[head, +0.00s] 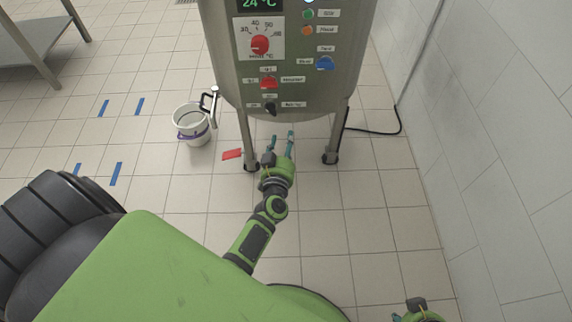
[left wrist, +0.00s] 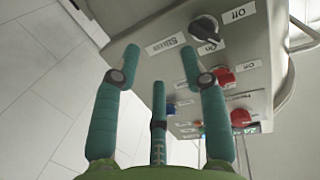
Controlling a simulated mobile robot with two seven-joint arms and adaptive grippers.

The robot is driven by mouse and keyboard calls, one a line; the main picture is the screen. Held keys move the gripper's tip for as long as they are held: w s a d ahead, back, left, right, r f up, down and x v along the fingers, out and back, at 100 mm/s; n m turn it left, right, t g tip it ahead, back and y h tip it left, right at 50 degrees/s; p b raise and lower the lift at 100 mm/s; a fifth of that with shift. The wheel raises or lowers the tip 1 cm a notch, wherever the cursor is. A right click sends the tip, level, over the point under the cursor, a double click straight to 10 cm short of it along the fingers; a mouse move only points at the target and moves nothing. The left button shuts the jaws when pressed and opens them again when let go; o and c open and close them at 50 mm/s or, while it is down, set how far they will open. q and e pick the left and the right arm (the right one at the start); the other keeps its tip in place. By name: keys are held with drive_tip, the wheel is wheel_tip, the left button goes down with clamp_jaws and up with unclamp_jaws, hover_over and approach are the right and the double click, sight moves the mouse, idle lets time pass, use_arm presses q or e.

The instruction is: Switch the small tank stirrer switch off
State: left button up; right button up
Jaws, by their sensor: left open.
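The stirrer switch is a small black knob (head: 270,108) low on the tank's front panel, with a wide label to its right in the head view. In the left wrist view the black knob (left wrist: 205,27) shows near the top, with labels reading Off, On and apparently Stirrer around it. I cannot tell surely which label it points to. My left gripper (head: 282,137) is open and empty, just below the panel in the head view, its teal fingers (left wrist: 160,62) apart and not visibly touching the knob. My right gripper (head: 418,312) is only partly in view at the bottom edge.
The steel tank (head: 222,75) stands on legs against a tiled wall. Its panel also has a red switch (head: 268,82), a blue knob (head: 325,63) and a red dial (head: 260,44). A white bucket (head: 192,125) stands left. A black cable (head: 385,132) runs right. Floor in front is open.

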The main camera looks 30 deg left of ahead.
use_arm(q)
drive_tip(key=s+d+f+m+g+h+p, duration=0.2)
drive_tip(key=s+d+f+g+h+p, duration=0.1)
drive_tip(key=s, duration=0.4)
drive_tip(key=s+d+f+m+g+h+p, duration=0.3)
drive_tip(key=s+d+f+p, duration=0.3)
drive_tip(key=s+f+p, duration=0.2)
drive_tip(key=shift+s+d+f+h, duration=0.15)
drive_tip(key=shift+d+h, duration=0.1)
drive_tip(key=shift+h, duration=0.05)
